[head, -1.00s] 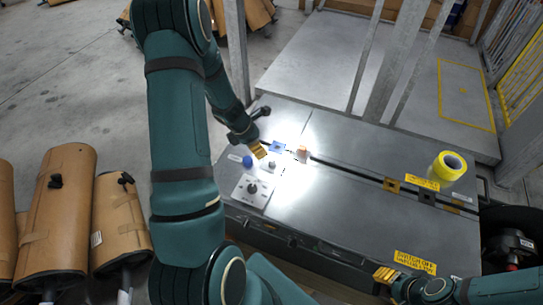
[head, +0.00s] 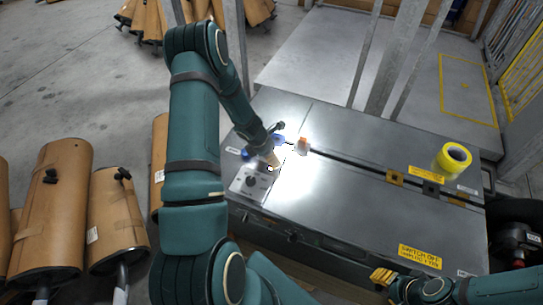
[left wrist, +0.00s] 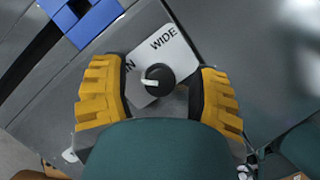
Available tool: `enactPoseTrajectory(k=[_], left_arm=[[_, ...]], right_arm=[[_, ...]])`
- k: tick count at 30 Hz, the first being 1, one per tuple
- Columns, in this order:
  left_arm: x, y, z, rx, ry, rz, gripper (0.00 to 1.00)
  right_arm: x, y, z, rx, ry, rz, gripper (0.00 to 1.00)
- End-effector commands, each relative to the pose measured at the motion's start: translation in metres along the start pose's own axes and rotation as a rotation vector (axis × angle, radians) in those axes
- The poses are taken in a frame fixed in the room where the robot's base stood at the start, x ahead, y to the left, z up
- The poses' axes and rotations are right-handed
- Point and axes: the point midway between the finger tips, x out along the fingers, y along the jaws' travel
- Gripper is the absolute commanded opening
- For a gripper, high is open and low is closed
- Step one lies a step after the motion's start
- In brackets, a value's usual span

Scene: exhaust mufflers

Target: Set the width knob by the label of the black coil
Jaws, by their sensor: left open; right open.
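The width knob (head: 251,181) is a small black dial on a white plate on the machine top's near left corner. In the left wrist view the knob (left wrist: 158,78) has a white pointer aimed left, near the partly hidden word ending in "IN"; "WIDE" is printed at upper right. My left gripper (head: 271,160) is open just beyond the plate. In the left wrist view its yellow fingers (left wrist: 160,95) appear either side of the knob; contact cannot be told. My right gripper (head: 382,278) is open and empty at the machine's front edge. I cannot make out a black coil or its label.
A yellow tape roll (head: 452,160) stands on the machine top (head: 350,200). A small orange-brown block (head: 302,145) and blue parts lie near my left gripper. Brown wrapped mufflers (head: 50,215) stand at left. A dark bin (head: 512,235) is at right.

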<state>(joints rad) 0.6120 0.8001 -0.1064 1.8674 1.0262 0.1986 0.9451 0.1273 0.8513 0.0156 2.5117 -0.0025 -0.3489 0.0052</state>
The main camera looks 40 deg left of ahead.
Motion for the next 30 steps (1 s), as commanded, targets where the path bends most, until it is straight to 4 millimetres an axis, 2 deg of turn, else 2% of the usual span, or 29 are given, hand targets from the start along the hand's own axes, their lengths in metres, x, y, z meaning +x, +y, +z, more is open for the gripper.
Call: enactPoseTrajectory(k=[6,11,12,23,30], left_arm=[[-0.0001,0.0000,0.0001,0.000,0.000,0.000,0.63],[-0.0001,-0.0001,-0.0001,0.000,0.000,0.000,0.07],[-0.0001,-0.0001,-0.0001,0.000,0.000,0.000,0.00],[-0.0002,-0.0002,0.0000,0.015,0.001,-0.006,0.00],[-0.0007,-0.0006,0.0006,0.105,0.001,-0.045,0.00]], right_arm=[[-0.0002,-0.0001,-0.0003,0.000,0.001,0.000,0.47],[-0.0002,0.0000,-0.0003,0.000,0.001,0.000,0.47],[-0.0002,0.0000,-0.0003,0.000,0.001,0.000,0.47],[-0.0015,-0.0005,-0.0002,0.000,0.000,0.000,0.47],[-0.0088,-0.0032,0.0005,0.001,-0.003,0.000,0.47]])
